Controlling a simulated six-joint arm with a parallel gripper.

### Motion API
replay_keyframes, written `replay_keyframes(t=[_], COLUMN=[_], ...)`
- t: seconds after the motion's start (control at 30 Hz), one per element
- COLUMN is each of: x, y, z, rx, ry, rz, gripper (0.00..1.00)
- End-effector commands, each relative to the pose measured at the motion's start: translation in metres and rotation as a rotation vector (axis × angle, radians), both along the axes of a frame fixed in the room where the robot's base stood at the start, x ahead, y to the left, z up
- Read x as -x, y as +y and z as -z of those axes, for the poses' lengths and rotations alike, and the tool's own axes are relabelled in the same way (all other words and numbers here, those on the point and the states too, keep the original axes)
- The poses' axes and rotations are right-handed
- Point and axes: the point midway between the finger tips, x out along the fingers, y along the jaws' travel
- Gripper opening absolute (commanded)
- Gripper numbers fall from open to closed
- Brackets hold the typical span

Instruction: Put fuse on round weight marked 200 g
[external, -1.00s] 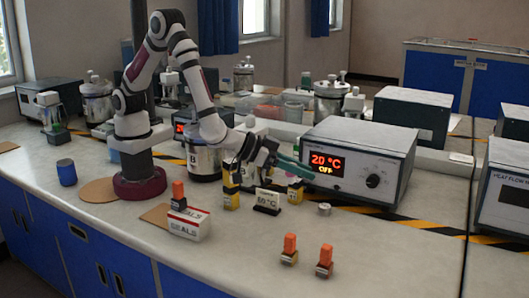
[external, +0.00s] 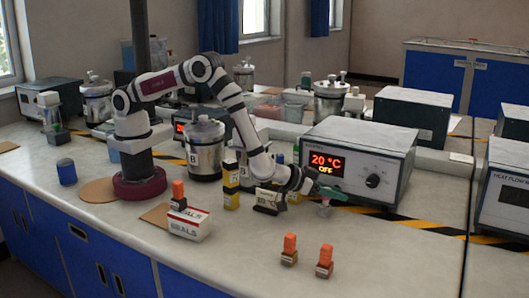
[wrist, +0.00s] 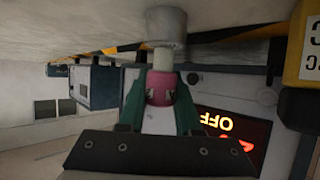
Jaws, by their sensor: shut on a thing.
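My gripper (external: 328,194), with green fingers, is low over the bench in front of the heater box. In the wrist view the gripper (wrist: 162,84) is shut on a fuse (wrist: 163,58) with a pink part between the fingers and a pale end sticking out. The pale end points at a grey round weight (wrist: 167,26); the two look in contact or very close, and I cannot tell which. In the external view the weight (external: 324,211) stands on the bench right under the fingers. No marking on it is readable.
The heater box (external: 352,165) reading 20 °C OFF is close behind my gripper. A dark sign (external: 269,201) and a yellow box (external: 231,186) stand to the left. Two orange-topped blocks (external: 289,250) (external: 325,262) stand in front. The bench at front right is clear.

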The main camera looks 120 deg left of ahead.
Motion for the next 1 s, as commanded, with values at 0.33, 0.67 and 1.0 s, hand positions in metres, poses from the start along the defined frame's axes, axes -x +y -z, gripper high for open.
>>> replay_keyframes(t=[0.33, 0.67, 1.0], x=[0.000, 0.000, 0.038], y=[0.000, 0.000, -0.040], z=[0.002, 0.001, -0.027], rx=[0.001, 0.001, 0.001], ry=[-0.001, -0.001, 0.001], rz=[0.000, 0.000, 0.002], gripper=[0.42, 0.45, 0.45])
